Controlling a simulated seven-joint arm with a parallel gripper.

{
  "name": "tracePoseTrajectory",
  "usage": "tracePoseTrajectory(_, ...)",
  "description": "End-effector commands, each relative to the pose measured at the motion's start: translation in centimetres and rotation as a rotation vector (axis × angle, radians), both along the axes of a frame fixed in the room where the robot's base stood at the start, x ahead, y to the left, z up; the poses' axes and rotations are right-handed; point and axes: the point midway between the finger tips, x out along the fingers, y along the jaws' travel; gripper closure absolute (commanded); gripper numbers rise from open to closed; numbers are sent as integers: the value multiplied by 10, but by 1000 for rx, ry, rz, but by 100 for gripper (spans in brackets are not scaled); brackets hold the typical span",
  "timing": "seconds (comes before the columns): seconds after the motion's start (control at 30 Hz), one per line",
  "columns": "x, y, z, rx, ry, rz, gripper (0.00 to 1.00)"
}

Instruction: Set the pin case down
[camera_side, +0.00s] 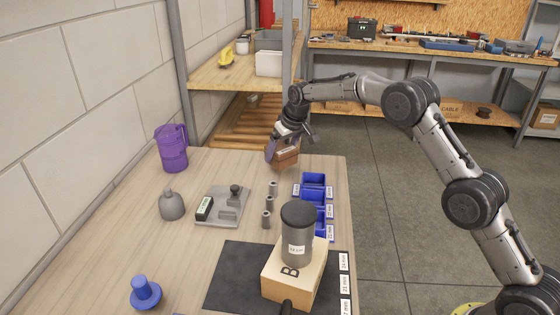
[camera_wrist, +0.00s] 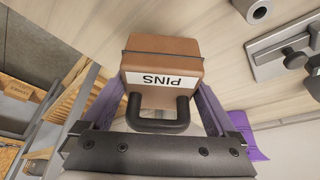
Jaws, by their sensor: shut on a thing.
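The pin case (camera_side: 286,157) is a small brown box with a dark handle and a white label reading PINS. In the wrist view the pin case (camera_wrist: 163,62) sits between the two purple fingers of my gripper (camera_wrist: 158,105), with its label and handle facing the camera. My gripper (camera_side: 280,147) is shut on it near the far end of the wooden table (camera_side: 220,165). The case appears at or just above the tabletop; I cannot tell whether its underside touches. Its far side is hidden.
Blue bins (camera_side: 313,184) and several grey cylinders (camera_side: 270,203) stand nearer the camera. A grey fixture (camera_side: 228,212), a purple jug (camera_side: 172,148) and a grey flask-shaped piece (camera_side: 171,204) are to the left. A beige block (camera_side: 293,275) bears a dark cylinder (camera_side: 298,240). A shelf post (camera_side: 288,70) rises behind.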

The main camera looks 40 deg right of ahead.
Motion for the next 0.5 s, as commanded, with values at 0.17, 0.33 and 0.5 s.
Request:
tracePoseTrajectory(0.17,7,0,-9,0,0,0,70)
tracePoseTrajectory(0.33,6,0,-34,0,3,0,70)
tracePoseTrajectory(0.5,6,0,-37,0,-3,0,70)
